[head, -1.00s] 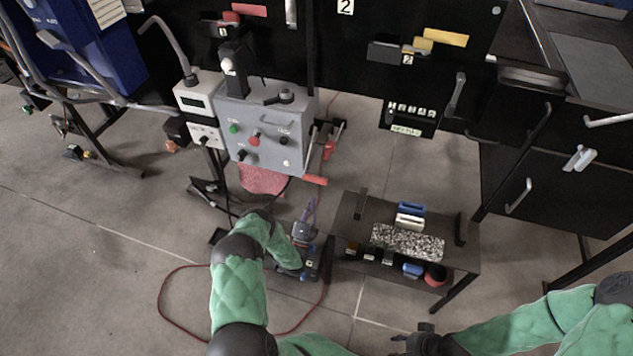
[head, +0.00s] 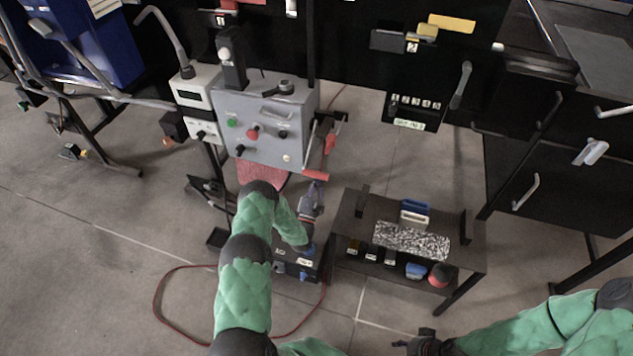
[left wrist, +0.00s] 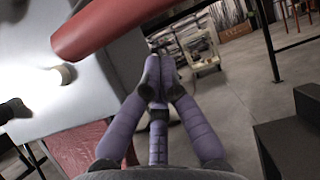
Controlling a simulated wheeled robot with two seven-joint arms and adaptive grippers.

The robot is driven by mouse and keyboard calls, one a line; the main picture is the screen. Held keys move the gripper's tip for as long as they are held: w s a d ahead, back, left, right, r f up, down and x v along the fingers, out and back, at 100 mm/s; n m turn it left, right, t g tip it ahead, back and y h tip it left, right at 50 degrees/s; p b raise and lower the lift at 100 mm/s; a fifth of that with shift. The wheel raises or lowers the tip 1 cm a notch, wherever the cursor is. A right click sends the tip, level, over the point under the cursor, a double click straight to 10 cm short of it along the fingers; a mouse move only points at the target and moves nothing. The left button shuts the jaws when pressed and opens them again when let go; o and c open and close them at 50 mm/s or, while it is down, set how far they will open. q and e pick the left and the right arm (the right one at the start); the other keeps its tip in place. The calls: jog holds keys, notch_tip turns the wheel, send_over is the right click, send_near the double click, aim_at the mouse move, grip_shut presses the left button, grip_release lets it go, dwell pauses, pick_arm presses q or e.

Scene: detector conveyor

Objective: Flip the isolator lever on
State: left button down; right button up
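The grey control box (head: 264,110) stands at the upper left of centre. A lever with a red bar handle (head: 315,175) hangs at its lower right side, with the handle low and sticking out to the right. In the left wrist view, the red handle (left wrist: 110,28) fills the upper left. My left gripper (head: 315,188) is just below the handle in the head view. Its purple fingers (left wrist: 160,62) converge with tips together, empty, below and right of the handle, apart from it. My right gripper (head: 422,340) is at the bottom edge, its fingers unclear.
A low black table (head: 465,258) with a speckled block (head: 412,240) and small items stands right of my left arm. A red cable (head: 160,300) loops on the floor. A second red part (head: 330,143) is right of the box.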

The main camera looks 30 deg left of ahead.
pick_arm(q)
jog(key=shift+s+d+r+b, duration=0.15)
jog(key=shift+s+r+b, duration=0.1)
jog(key=shift+s+r, duration=0.35)
jog(key=shift+s+d+r+b, duration=0.1)
jog(key=shift+s+r+b, duration=0.2)
jog(key=shift+r, duration=0.35)
pick_arm(e)
jog(key=shift+f, duration=0.65)
pick_arm(q)
jog(key=shift+a, duration=0.1)
pick_arm(e)
jog(key=shift+d+r, duration=0.1)
jog(key=shift+r, duration=0.05)
